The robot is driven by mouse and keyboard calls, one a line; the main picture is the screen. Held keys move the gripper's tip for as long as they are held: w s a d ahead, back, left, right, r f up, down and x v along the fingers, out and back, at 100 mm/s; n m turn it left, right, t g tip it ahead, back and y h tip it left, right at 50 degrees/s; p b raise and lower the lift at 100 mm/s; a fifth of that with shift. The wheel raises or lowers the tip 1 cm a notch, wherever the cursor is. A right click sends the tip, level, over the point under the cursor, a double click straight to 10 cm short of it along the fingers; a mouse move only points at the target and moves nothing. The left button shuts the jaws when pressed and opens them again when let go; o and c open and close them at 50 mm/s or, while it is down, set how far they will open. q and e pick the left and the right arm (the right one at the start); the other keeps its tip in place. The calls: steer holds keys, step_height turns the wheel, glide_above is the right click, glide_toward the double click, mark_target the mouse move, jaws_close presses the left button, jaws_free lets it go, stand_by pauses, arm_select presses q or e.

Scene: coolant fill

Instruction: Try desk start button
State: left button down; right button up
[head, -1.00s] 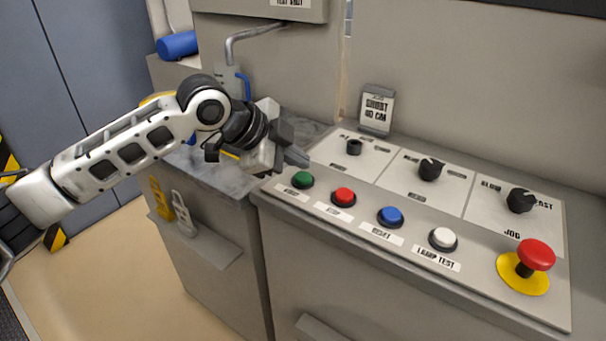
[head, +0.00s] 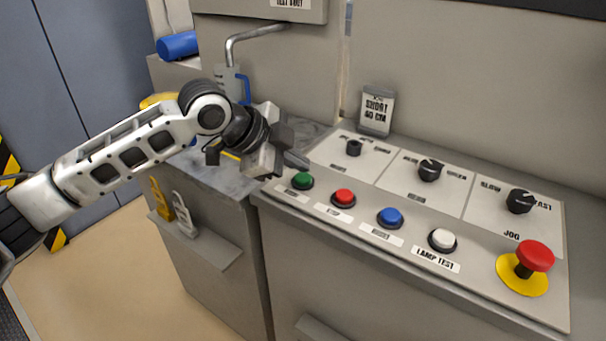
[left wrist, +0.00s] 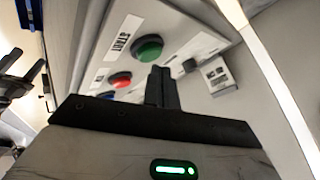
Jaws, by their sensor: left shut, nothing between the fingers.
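The green start button (head: 302,180) sits at the left end of a row on the sloped desk panel (head: 345,224). In the left wrist view the green button (left wrist: 148,47) shows beside a label reading START. My left gripper (head: 298,160) is shut and empty. Its fingertips are just above and behind the green button in the head view; whether they touch it I cannot tell. In the left wrist view the shut fingers (left wrist: 162,88) point up toward the button, a little to its right. My right gripper is not in view.
Red (head: 343,197), blue (head: 390,216) and white (head: 442,239) buttons follow to the right. A red mushroom button (head: 535,256) stands at the right end. Black knobs (head: 430,170) line the back. A small sign (head: 376,112) stands behind.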

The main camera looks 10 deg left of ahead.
mark_target(297, 178)
arm_select(q)
steer(key=shift+f, duration=0.25)
steer(key=shift+f, duration=0.55)
stand_by(0.8)
steer(key=shift+r, duration=0.1)
steer(key=shift+r+p, duration=0.85)
steer(key=shift+p, duration=0.45)
step_height(297, 178, up, 5)
steer(key=p, duration=0.5)
steer(key=shift+r+p, duration=0.1)
steer(key=shift+p, duration=0.3)
